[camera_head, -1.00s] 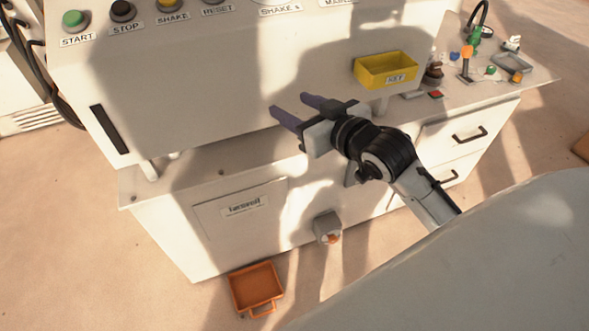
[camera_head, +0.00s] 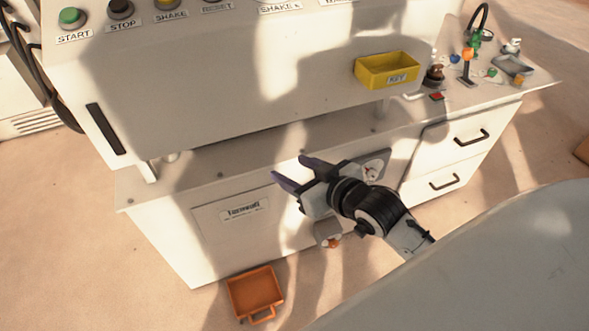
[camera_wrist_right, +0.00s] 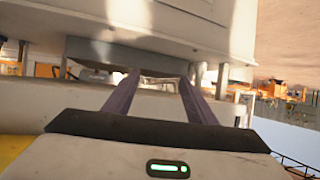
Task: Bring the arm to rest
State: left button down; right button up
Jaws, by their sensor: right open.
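My right gripper (camera_head: 297,172) is open and empty in the head view. It is in front of the white press cabinet (camera_head: 155,230), below the upper housing's lower edge. Its two purple fingers point to the left and are spread apart. In the right wrist view its fingers (camera_wrist_right: 160,88) also stand apart with nothing between them, and a pale machine body fills the background. My left gripper is not in view.
Several small items and a grey tray (camera_head: 514,66) sit on the right worktop. An orange tray (camera_head: 255,292) lies on the floor. START and STOP buttons (camera_head: 120,9) line the panel. A handled drawer (camera_head: 470,137) is at the right.

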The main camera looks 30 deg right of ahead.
dwell(0.4)
jog(key=s+a+f+g, duration=0.2)
jog(key=s+a+f, duration=0.2)
jog(key=s+f, duration=0.5)
jog(key=s+a+f+g, duration=0.2)
jog(key=s+a+f, duration=0.2)
jog(key=s+f, duration=0.5)
notch_tip(320, 180, down, 2)
jog(key=shift+s+n+y, duration=0.3)
jog(key=shift+s+y, duration=0.05)
jog(key=shift+y, duration=0.05)
